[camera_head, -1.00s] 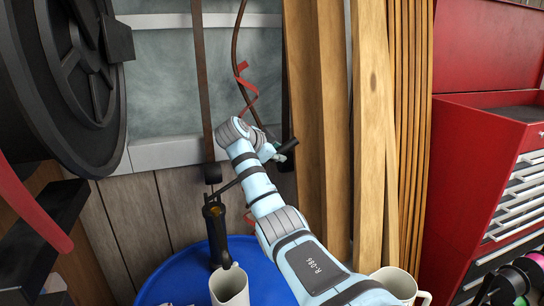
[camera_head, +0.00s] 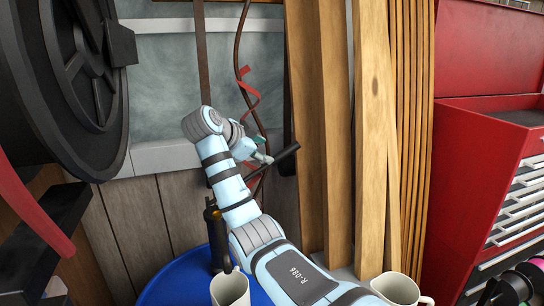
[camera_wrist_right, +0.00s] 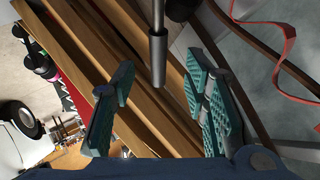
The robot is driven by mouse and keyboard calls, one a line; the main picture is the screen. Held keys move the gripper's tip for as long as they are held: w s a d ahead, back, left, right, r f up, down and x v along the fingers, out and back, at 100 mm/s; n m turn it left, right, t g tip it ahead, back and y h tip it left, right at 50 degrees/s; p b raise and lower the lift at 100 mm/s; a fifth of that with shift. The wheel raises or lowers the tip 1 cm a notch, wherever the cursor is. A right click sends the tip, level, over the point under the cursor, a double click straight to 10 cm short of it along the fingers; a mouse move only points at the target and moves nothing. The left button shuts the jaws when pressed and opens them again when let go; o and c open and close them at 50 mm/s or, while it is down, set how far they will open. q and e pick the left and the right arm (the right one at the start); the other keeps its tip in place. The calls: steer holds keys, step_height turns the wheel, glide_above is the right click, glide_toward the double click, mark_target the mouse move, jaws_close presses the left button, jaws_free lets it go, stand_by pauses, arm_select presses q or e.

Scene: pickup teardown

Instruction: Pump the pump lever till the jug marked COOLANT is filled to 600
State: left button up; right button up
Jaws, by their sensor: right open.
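The pump (camera_head: 217,248) stands on a blue drum, mostly hidden behind my right arm. Its dark pump lever (camera_head: 286,153) slants up to the right behind and beside my right gripper (camera_head: 260,155). The wrist view shows a grey rod with a thicker end, apparently the lever (camera_wrist_right: 158,48), between the open teal fingers of my right gripper (camera_wrist_right: 158,100). I cannot tell whether they touch it. A white jug (camera_head: 229,289) is below the pump and another white jug (camera_head: 400,288) is at lower right. No COOLANT mark or fill level is readable. My left gripper is out of view.
The blue drum (camera_head: 188,275) is at bottom centre. Wooden planks (camera_head: 372,130) lean behind my arm. A red tool cabinet (camera_head: 480,170) stands right. A large black reel (camera_head: 75,85) is upper left. A red strip (camera_head: 248,92) hangs near my gripper.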

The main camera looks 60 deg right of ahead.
steer(key=shift+v, duration=1.25)
steer(key=shift+d, duration=0.1)
steer(key=m+h+b, duration=0.3)
steer(key=h+b, duration=0.4)
steer(key=b, duration=0.2)
glide_toward(285, 153)
steer(key=shift+g+y, duration=0.3)
steer(key=shift+g, duration=0.1)
steer(key=d+p, duration=0.1)
steer(key=d, duration=0.4)
steer(key=d+p, duration=0.1)
steer(key=d, duration=0.5)
steer(key=shift+w+d+r, duration=0.15)
steer(key=shift+d+r, duration=0.05)
